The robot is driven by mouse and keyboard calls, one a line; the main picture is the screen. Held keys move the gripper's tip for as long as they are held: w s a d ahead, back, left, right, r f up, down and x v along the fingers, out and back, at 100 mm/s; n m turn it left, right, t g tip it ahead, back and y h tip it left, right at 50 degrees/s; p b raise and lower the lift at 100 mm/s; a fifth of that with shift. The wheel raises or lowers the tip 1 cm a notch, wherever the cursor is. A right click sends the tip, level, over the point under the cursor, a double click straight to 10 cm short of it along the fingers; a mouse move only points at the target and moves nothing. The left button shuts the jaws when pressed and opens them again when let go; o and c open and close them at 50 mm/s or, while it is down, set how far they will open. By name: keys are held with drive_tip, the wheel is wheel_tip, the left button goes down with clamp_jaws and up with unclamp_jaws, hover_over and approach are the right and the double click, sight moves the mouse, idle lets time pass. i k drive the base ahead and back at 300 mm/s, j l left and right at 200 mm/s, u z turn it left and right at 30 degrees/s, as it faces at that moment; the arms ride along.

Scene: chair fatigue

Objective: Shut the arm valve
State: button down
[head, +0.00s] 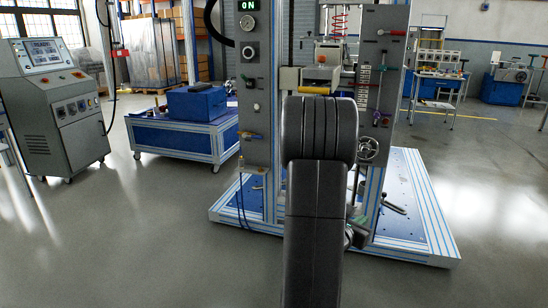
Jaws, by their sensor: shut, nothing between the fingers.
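Several valve-like controls show on the test rig in the head view, and I cannot tell which is the arm valve. A small yellow-handled lever (250,136) sits on the left grey column (258,110), lying roughly level. A red-handled lever (392,33) is near the top of the right column (382,70). A round handwheel (368,149) is lower on that right column. A large dark shape, apparently my arm, rises through the middle and hides part of the rig.
The rig's blue base (418,210) with pale rails sticks out low on both sides. A control console (52,105) stands at the left. A blue bench (176,136) is behind the rig's left side. The grey floor (150,240) at the front left is clear.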

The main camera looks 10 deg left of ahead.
sight(253, 137)
drive_tip(key=i+j+u, duration=0.4)
drive_tip(key=i, duration=0.35)
drive_tip(key=i+u, duration=0.45)
drive_tip(key=i, duration=0.3)
